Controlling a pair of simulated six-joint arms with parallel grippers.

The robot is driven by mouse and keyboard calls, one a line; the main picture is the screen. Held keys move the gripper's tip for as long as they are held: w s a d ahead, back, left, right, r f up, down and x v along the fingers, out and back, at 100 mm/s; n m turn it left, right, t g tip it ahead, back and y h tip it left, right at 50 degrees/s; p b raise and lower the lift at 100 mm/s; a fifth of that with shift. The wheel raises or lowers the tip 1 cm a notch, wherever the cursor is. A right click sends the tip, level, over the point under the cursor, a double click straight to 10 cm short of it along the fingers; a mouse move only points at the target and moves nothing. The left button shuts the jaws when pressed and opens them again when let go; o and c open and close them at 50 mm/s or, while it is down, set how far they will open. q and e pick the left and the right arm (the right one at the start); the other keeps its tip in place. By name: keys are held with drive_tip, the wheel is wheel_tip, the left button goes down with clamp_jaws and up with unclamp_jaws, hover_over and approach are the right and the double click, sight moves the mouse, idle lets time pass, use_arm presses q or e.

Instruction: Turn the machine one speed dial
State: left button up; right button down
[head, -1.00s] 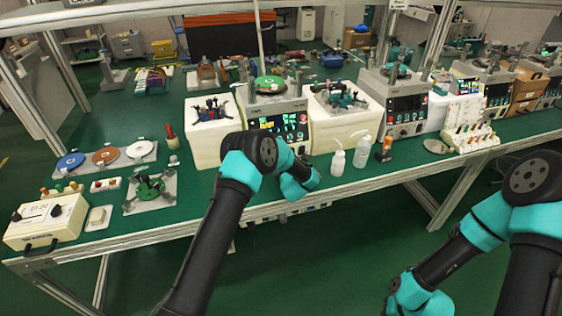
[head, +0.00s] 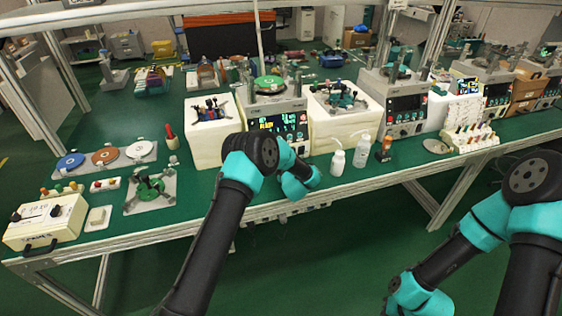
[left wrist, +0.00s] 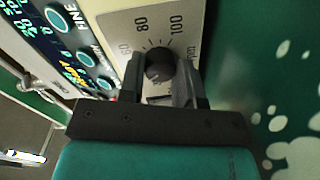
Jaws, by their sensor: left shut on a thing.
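The machine (head: 275,110) that my left arm reaches stands mid-bench, with a lit display and a green plate on top. Its round black speed dial (left wrist: 159,64) shows in the left wrist view, on a pale panel with a printed scale reading 80 and 100. My left gripper (left wrist: 160,78) has one finger on each side of the dial and is shut on it. In the head view my left wrist hides the dial and the fingers. My right arm is low at the right of the head view, clear of the bench; its gripper is out of frame.
White blocks (head: 203,150) (head: 343,128) flank the machine. White bottles (head: 338,162) and an orange-topped bottle (head: 384,150) stand right of it. In the left wrist view, teal buttons (left wrist: 60,17) and a lit display lie beside the dial. The left bench holds discs and a cream box (head: 45,222).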

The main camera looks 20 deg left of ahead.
use_arm(q)
drive_tip(key=shift+m, duration=0.3)
drive_tip(key=o, duration=0.9)
drive_tip(key=shift+s+d, duration=0.1)
drive_tip(key=v, duration=1.7)
drive_tip(key=shift+s, duration=0.1)
